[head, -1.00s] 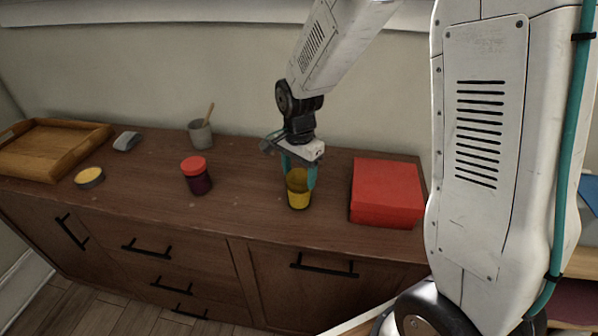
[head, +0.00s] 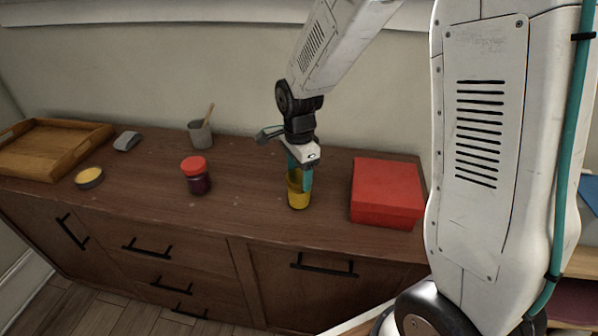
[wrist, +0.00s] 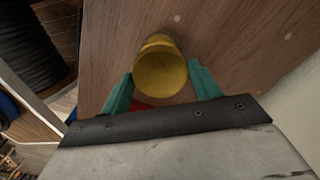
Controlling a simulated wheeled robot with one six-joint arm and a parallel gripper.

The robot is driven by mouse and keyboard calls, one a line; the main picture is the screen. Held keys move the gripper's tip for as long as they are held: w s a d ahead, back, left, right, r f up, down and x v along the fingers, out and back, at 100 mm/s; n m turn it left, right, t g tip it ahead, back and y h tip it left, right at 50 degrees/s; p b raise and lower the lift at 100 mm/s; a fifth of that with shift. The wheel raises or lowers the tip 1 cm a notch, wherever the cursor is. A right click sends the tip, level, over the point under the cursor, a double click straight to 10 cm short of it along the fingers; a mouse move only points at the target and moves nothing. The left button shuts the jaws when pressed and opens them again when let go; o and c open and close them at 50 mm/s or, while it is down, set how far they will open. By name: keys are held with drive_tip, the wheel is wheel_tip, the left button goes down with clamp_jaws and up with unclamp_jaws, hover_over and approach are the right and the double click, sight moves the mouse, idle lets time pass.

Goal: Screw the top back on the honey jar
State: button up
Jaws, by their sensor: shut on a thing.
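The honey jar (head: 298,201), yellow in its lower part, stands upright on the wooden cabinet top, left of the red box. My gripper (head: 300,180) points down over it, its teal fingers on either side of its upper part. In the wrist view the round dull-gold top (wrist: 160,74) sits between the two fingers, and my gripper is shut on it. The top appears to be on the jar; the fingers hide the seam, so I cannot tell how tightly it sits.
A red box (head: 386,193) stands close on the right.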

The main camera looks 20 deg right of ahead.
drive_tip(key=shift+m, duration=1.2)
drive_tip(key=o, duration=1.4)
drive_tip(key=shift+r, duration=1.5)
